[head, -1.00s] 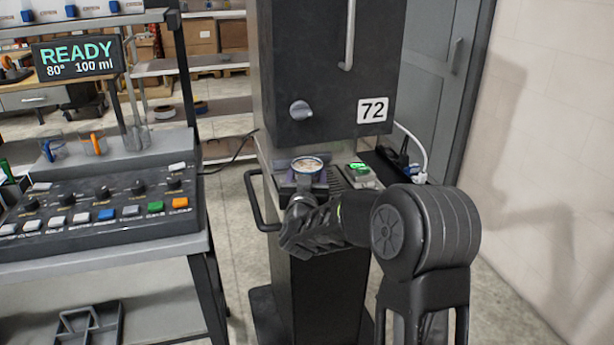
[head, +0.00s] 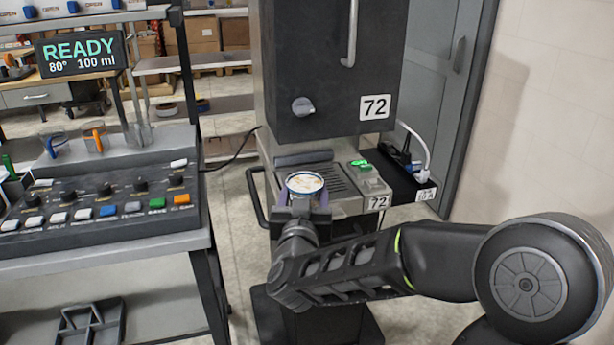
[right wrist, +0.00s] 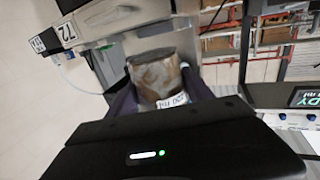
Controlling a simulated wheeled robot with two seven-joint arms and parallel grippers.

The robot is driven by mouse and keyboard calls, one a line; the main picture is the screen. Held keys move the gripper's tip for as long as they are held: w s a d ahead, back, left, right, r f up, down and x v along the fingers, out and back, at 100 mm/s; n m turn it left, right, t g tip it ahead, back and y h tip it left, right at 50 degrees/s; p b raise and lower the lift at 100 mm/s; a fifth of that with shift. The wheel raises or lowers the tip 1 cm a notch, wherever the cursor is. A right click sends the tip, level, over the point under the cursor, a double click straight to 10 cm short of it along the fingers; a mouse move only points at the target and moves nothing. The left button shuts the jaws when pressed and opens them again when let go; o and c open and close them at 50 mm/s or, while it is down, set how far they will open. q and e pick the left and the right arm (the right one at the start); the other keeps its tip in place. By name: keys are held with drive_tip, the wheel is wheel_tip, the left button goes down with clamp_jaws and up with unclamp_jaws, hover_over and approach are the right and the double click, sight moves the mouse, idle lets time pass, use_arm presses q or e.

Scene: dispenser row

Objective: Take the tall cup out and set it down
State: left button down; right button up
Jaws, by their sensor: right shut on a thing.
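The tall cup (head: 305,185) has a blue-and-white rim and light brown contents at its top. My right gripper (head: 303,203) is shut on it, with a finger at each side, and holds it upright in front of the drip tray of the machine marked 72 (head: 335,182). In the right wrist view the cup (right wrist: 158,78) shows a brownish mottled side and a white label, between the dark fingers of my right gripper (right wrist: 165,95). The cup's lower part is hidden by the gripper in the head view. My left gripper is not in view.
On the left stands a table with a button console (head: 100,207) and a display (head: 80,57) reading READY, 80°, 100 ml. A side shelf with a white plug (head: 420,178) is right of the machine. The drip tray's grate is bare. Floor shows between table and machine.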

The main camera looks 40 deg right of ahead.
drive_tip(key=shift+v, duration=1.55)
